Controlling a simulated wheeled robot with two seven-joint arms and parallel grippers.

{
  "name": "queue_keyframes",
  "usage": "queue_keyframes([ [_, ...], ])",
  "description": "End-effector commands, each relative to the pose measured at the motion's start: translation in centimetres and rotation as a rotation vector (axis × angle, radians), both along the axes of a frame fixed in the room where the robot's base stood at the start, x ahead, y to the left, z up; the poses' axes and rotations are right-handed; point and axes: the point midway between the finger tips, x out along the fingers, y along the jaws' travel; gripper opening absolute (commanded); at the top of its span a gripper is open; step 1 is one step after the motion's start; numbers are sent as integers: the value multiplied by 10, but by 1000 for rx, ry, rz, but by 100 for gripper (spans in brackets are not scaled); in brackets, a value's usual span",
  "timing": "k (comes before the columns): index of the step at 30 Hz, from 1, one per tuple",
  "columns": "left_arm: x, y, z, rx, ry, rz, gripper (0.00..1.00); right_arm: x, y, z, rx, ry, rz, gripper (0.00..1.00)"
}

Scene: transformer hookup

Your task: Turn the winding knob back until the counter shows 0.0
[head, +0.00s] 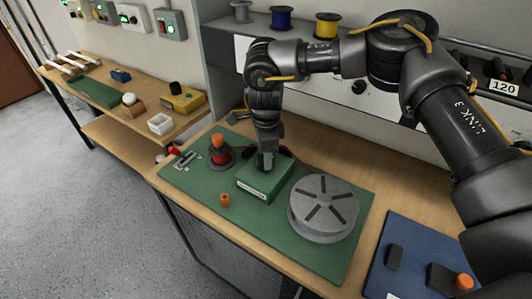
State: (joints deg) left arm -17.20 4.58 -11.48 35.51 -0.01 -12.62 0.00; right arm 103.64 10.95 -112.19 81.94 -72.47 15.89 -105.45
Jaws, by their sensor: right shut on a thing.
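A green box (258,192) stands on the green mat (215,192) in the middle of the bench. My right gripper (265,161) points down onto the box's top and is shut there. What it grips is hidden by the fingers; from its place on the box I take it to be the winding knob. I cannot make out a counter or its reading. A red coil (220,158) with an orange top stands left of the box, and a grey slotted disc (324,205) lies to its right. My left gripper is not in view.
A small orange piece (225,200) lies on the mat in front of the box. A blue mat (410,250) with dark blocks is at the lower right. Spools (326,25) stand on the shelf behind. A side bench (140,120) holds several small parts.

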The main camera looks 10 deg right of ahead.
Motion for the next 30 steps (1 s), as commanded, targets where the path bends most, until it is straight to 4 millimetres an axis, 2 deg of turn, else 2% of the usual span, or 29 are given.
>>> queue_keyframes([
  [9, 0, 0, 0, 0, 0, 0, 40, 0, 2, -1, 5, 0, 80, 25],
  [22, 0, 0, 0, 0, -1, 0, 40, -1, 2, -1, 5, 2, 88, 25],
  [23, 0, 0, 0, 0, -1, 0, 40, -1, 2, -1, 5, 2, 88, 51],
  [27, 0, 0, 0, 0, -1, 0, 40, -1, 1, -1, 3, 2, 86, 69],
  [30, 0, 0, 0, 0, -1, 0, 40, -1, 1, -1, 2, 1, 84, 70],
])
